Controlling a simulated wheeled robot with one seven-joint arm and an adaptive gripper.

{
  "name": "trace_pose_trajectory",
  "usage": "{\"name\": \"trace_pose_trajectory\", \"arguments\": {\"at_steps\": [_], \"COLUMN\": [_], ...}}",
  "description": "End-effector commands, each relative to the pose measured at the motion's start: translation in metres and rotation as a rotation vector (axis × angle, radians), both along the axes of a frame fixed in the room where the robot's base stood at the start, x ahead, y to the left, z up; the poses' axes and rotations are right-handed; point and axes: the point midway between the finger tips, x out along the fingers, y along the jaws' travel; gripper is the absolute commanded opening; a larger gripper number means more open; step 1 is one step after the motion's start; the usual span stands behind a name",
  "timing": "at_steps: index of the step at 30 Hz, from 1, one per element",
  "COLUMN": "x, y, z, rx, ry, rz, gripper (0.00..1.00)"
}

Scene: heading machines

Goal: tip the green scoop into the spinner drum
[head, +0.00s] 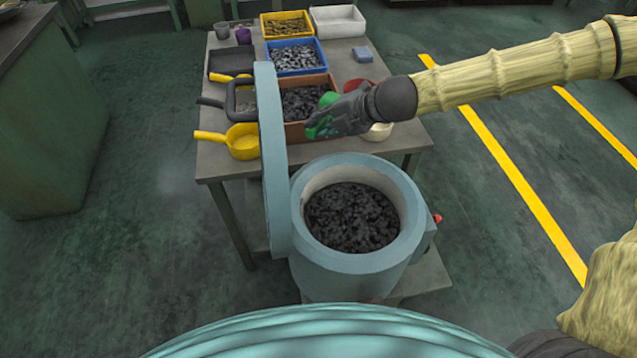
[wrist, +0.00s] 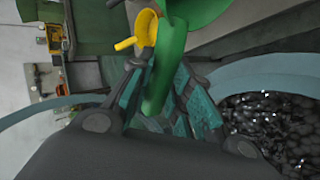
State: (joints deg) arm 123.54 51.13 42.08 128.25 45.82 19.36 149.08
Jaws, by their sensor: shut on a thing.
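My gripper (head: 322,124) is above the near edge of the table, behind the spinner drum in the head view. In the wrist view my gripper (wrist: 150,95) is shut on the handle of the green scoop (wrist: 165,75). The scoop's bowl runs off the top of the wrist view, so its contents are hidden. In the head view only a bit of the green scoop (head: 328,99) shows past the gripper. The spinner drum (head: 300,200) is a blue-grey tub with its lid (head: 272,160) standing open at the left. Dark pieces (head: 350,218) lie inside it.
The table (head: 220,160) bears a yellow bin (head: 287,14), a blue bin (head: 318,48), a brown bin (head: 290,132) and a white bin (head: 340,32). A yellow scoop (head: 243,142) lies at its left front. A red bowl (head: 356,84) and a cream bowl (head: 378,132) stand near the arm.

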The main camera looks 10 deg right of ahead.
Motion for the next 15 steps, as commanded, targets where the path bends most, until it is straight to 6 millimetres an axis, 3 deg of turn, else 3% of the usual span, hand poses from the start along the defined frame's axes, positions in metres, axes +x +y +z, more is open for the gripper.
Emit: {"name": "trace_pose_trajectory", "arguments": {"at_steps": [15], "x": [-0.025], "y": [0.032], "z": [-0.001], "rx": [-0.027], "ry": [0.046], "rz": [-0.150], "gripper": [0.00]}}
